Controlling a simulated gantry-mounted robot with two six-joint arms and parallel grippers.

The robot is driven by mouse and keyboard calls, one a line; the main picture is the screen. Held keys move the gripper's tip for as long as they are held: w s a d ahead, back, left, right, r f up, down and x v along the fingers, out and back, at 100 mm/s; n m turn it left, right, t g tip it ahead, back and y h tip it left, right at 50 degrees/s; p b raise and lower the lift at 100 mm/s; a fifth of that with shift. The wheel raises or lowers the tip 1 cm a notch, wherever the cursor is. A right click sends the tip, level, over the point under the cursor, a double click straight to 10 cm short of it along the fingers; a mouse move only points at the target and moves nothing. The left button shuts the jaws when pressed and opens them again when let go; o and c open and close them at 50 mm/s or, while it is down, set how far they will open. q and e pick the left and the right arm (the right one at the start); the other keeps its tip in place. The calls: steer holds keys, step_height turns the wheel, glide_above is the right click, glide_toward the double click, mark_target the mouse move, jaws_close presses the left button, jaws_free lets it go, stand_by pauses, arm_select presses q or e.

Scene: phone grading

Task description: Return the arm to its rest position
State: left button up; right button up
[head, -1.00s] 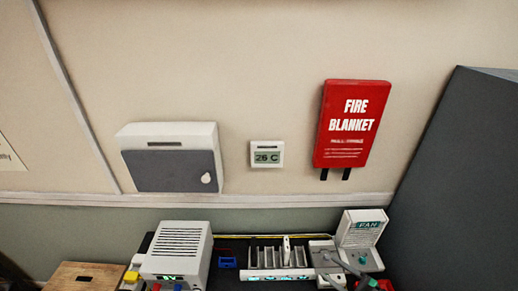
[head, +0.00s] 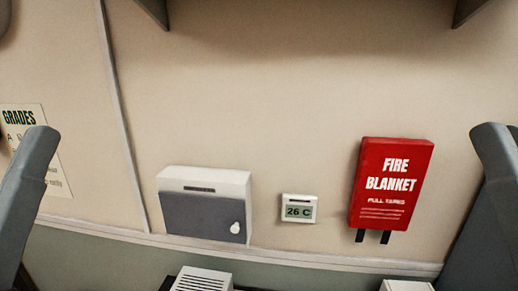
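My two arms show as grey links at the left and right edges of the head view. Both rise from the lower part of the picture. Neither gripper is in the picture, so I cannot see their fingers or anything they might hold.
On the wall are a white and grey box (head: 205,205), a small display (head: 299,208) reading 26 C, a red fire blanket case (head: 391,185) and a grades poster (head: 55,165). Below, the tops of a vented white device (head: 202,279) and another white device (head: 406,286) show.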

step_height(320, 180, up, 22)
steer(key=n+p, duration=0.1)
steer(key=p, duration=2.1)
steer(key=shift+w+f, duration=0.15)
steer(key=shift+w, duration=0.2)
steer(key=shift+d+f, duration=0.1)
